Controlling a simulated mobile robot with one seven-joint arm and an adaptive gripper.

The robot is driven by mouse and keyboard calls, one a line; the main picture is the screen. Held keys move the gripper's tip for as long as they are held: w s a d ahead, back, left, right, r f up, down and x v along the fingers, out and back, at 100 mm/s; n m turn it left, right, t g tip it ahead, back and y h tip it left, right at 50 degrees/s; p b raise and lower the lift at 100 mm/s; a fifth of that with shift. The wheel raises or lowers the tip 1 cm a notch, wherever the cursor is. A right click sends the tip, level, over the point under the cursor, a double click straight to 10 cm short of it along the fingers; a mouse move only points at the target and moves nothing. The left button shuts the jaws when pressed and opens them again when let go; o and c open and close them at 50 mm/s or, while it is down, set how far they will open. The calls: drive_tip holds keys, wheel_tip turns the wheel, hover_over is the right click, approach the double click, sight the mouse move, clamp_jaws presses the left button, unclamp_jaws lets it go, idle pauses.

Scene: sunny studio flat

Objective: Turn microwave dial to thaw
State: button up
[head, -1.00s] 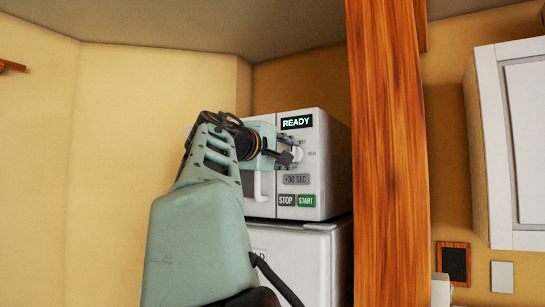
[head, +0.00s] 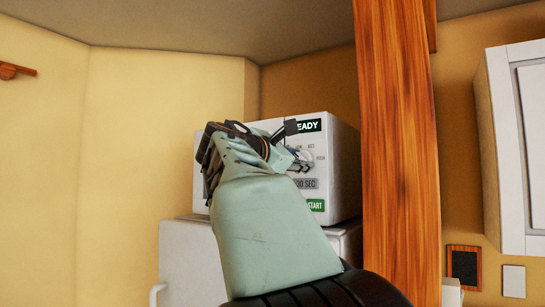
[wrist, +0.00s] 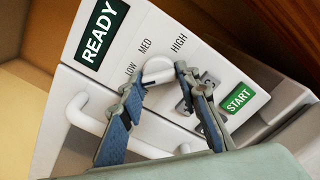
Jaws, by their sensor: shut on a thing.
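The microwave (head: 344,150) is a white box with a control panel on its front. Its white round dial (wrist: 157,70) sits below the READY display (wrist: 100,35), with LOW, MED and HIGH printed around it. No THAW label can be read, and the dial's pointer cannot be made out. My gripper (wrist: 158,78) is shut on the dial, one finger on each side of it. In the head view my gripper (head: 298,157) is at the panel, and my arm covers much of the microwave front.
The START button (wrist: 239,99) is close to the right finger. The microwave's door handle (wrist: 85,115) is left of the gripper. A wooden post (head: 396,150) stands right of the microwave, and a white cabinet (head: 510,150) hangs farther right.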

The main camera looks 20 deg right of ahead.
drive_tip(key=n+p, duration=0.2)
drive_tip(key=n, duration=0.2)
drive_tip(key=shift+r, duration=0.15)
drive_tip(key=shift+s+n+p, duration=0.1)
drive_tip(key=shift+n+p, duration=1.4)
drive_tip(key=shift+n, duration=0.6)
drive_tip(key=shift+f, duration=0.2)
drive_tip(key=o, duration=1.2)
drive_tip(key=shift+c, duration=0.2)
drive_tip(key=v, duration=0.7)
drive_tip(key=shift+s, duration=0.2)
drive_tip(key=shift+a, duration=0.1)
